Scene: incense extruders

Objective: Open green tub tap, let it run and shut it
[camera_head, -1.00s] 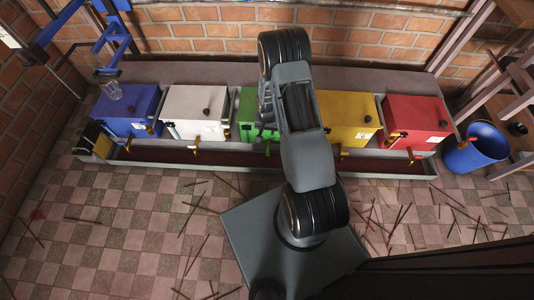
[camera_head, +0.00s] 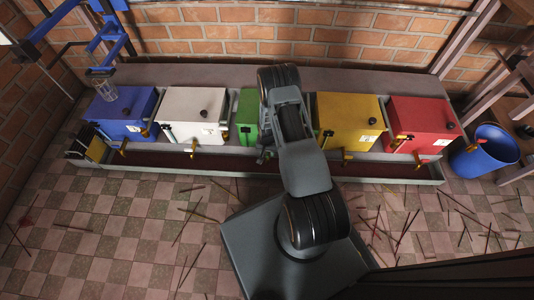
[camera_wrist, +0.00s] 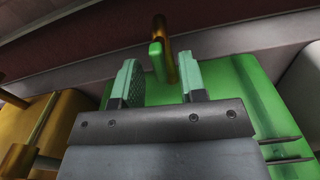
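The green tub (camera_head: 246,120) stands in the middle of the row, its right part hidden by my arm in the head view. In the wrist view the green tub (camera_wrist: 235,85) lies behind my fingers. Its brass tap (camera_wrist: 171,42) with a green lever (camera_wrist: 156,60) shows at the top. My gripper (camera_wrist: 159,74) is open, with the lever in line with the gap between its fingers. Neither finger visibly touches the lever. In the head view my gripper (camera_head: 265,155) is low at the tub's front and mostly hidden.
Blue (camera_head: 121,117), white (camera_head: 191,112), yellow (camera_head: 347,119) and red (camera_head: 420,120) tubs stand alongside, with brass taps over a long trough (camera_head: 210,165). A glass (camera_head: 104,90) is at the blue tub. A blue bin (camera_head: 485,150) stands right. Sticks litter the checkered floor.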

